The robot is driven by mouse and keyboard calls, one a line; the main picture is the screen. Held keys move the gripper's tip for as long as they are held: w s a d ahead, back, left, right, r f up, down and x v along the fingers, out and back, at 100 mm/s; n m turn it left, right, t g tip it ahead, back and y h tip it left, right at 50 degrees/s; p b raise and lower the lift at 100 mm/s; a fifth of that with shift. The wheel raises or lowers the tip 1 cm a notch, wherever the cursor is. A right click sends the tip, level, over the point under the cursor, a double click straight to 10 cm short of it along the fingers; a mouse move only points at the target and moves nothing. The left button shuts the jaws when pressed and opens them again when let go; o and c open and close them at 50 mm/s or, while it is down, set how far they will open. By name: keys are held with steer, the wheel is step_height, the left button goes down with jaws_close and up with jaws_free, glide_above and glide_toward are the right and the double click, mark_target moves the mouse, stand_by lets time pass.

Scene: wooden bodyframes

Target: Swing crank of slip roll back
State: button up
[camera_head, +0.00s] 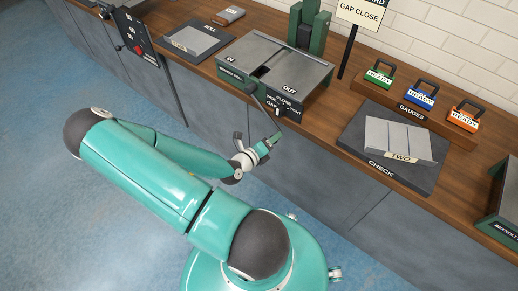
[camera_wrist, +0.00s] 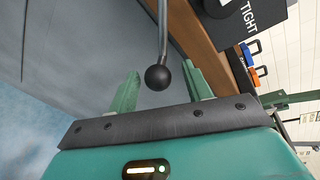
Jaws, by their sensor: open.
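The slip roll (camera_head: 275,65) is a green machine with a grey top and IN and OUT labels, standing on the wooden bench. Thin dark crank rods (camera_head: 264,101) show at its front in the head view; I cannot tell exactly how they join it. In the wrist view a grey rod with a black ball knob (camera_wrist: 157,77) comes down from the top, and the knob lies in the gap between the fingertips. My gripper (camera_wrist: 160,88) is open, with a green finger on each side of the knob and no clear contact. In the head view my gripper (camera_head: 273,140) is below the machine's front.
The bench front (camera_head: 225,110) is close behind my gripper. A dark CHECK board (camera_head: 385,165) with a grey plate lies to the right, beside a GAUGES rack (camera_head: 413,110). A black sign post (camera_head: 348,55) stands behind. Blue floor (camera_head: 60,215) is clear at left.

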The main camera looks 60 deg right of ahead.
steer(key=v, duration=1.2)
steer(key=shift+a, duration=0.3)
steer(key=w+a+r+m+t+y, duration=0.1)
steer(key=w+a+r+m+y, duration=0.85)
steer(key=a+r+m, duration=0.7)
steer(key=a+r+m+t+y, duration=0.2)
steer(key=a+r+m+t, duration=0.2)
steer(key=r, duration=0.4)
steer(key=a+r+m+t+y, duration=0.3)
steer(key=a+r+m+t, duration=0.1)
steer(key=a+r+m, duration=0.3)
step_height(320, 180, up, 2)
steer(key=shift+w+t, duration=0.3)
steer(key=shift+w, duration=0.15)
